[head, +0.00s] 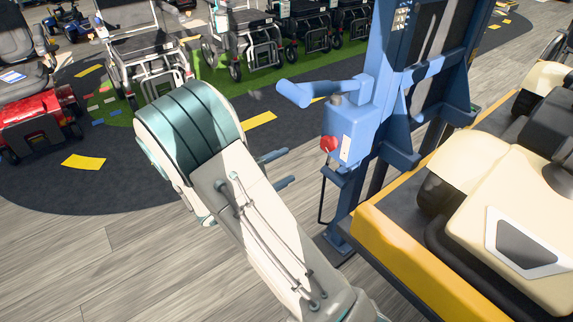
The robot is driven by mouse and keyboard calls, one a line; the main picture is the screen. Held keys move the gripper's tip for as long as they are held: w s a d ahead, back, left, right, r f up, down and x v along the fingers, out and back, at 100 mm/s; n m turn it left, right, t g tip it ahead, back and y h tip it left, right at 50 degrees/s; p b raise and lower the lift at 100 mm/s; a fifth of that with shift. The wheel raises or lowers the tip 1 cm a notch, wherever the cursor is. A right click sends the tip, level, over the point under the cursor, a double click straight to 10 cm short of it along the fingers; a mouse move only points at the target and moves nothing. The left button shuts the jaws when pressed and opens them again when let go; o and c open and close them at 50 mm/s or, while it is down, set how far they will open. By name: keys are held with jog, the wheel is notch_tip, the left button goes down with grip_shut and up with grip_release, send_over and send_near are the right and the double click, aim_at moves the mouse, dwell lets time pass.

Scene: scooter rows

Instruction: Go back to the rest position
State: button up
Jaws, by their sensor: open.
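My arm (235,195) fills the middle of the head view. It is a white link with thin grey rods and a teal-striped joint, reaching up from the bottom edge. Two short blue-grey prongs, which look like the fingers of my gripper (283,168), stick out to the right from behind the arm. They are parallel, with a gap between them, and nothing shows between them. The rest of the gripper and wrist is hidden behind the arm. The prongs point toward the blue lift post (395,110) and look apart from it in the picture.
The blue post carries a control box (352,128) with a red knob (328,144) and a handle (293,94). A yellow-edged platform (400,262) bearing a cream vehicle (535,220) stands at right. A red scooter (38,118) and several wheelchairs line the back. Wooden floor (90,260) at lower left is clear.

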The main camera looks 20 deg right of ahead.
dwell(0.3)
jog(key=s+d+r+m+g+y+p, duration=0.3)
jog(key=s+r+g+p, duration=0.1)
jog(key=s+r+p, duration=0.25)
jog(key=s+d+r+m+g+y+p, duration=0.2)
jog(key=s+d+r+g+y+p, duration=0.1)
jog(key=s+r+g+y+p, duration=0.25)
jog(key=s+a+r+m+t+y+p, duration=0.1)
jog(key=s+a+r+t+y+p, duration=0.1)
jog(key=r+p, duration=0.2)
jog(key=s+a+r+m+t+y+p, duration=0.1)
jog(key=s+a+r+t+y+p, duration=0.1)
jog(key=r, duration=0.7)
jog(key=s+a+r+m+t+y+p, duration=0.1)
jog(key=s+a+r+t+y+p, duration=0.1)
jog(key=s+a+r+y+p, duration=0.2)
jog(key=p+v, duration=0.2)
jog(key=v, duration=0.1)
jog(key=shift+w, duration=0.15)
